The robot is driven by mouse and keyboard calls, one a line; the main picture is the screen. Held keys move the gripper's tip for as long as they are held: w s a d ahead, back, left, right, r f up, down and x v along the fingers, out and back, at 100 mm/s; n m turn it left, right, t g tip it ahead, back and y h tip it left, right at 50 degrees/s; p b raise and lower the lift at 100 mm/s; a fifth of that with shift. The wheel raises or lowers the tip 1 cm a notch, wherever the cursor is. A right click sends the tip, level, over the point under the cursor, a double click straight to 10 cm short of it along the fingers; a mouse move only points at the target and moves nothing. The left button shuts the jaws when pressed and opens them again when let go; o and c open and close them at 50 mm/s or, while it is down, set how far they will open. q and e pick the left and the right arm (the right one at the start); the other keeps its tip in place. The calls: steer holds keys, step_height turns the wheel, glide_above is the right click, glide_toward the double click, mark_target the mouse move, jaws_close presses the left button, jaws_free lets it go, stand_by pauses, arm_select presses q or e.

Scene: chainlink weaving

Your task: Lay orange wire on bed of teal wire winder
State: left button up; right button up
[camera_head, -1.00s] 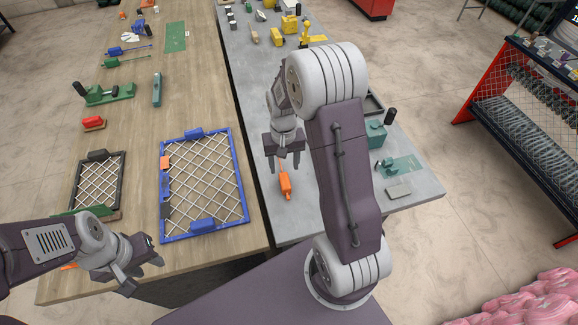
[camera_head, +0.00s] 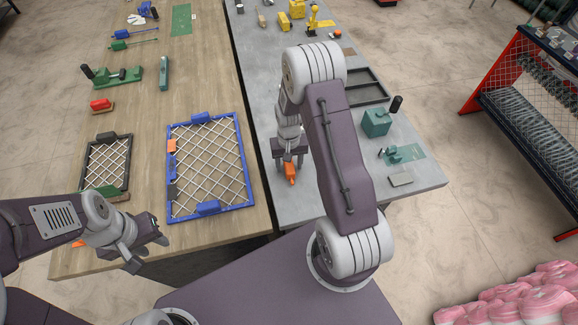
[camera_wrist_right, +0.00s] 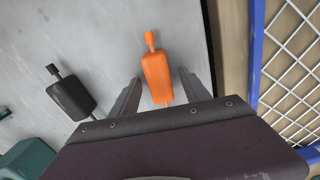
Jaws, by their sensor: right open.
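An orange block-shaped piece with a short pin (camera_head: 291,173) lies on the grey table; it also shows in the right wrist view (camera_wrist_right: 157,77). I cannot make out a separate strand of orange wire. My right gripper (camera_head: 290,168) is open, its fingers on either side of the orange piece (camera_wrist_right: 159,77); I cannot tell whether they touch it. A teal box with a black handle (camera_head: 376,123), which looks like the winder, stands on the grey table right of my right arm. My left gripper (camera_head: 151,254) is open and empty near the wooden table's front edge.
A blue-framed mesh panel (camera_head: 241,160) and a smaller black-framed one (camera_head: 127,165) lie on the wooden table. A black piece with a pin (camera_wrist_right: 72,98) lies near the orange one. A small teal device (camera_head: 404,154) and grey block (camera_head: 401,180) sit at the right.

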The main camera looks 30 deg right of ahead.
steer(key=shift+s, duration=0.15)
jaws_close()
steer(key=shift+r, duration=0.15)
steer(key=r, duration=0.2)
steer(key=w+r, duration=0.1)
steer(key=r, duration=0.1)
steer(key=shift+a+r+b, duration=0.1)
steer(key=shift+b, duration=0.3)
steer(key=w+a+r, duration=0.2)
steer(key=w+r, duration=0.4)
steer(key=w, duration=0.4)
steer(key=shift+w+a+r+b, duration=0.15)
steer(key=shift+a+r+b, duration=0.2)
steer(key=shift+b, duration=0.05)
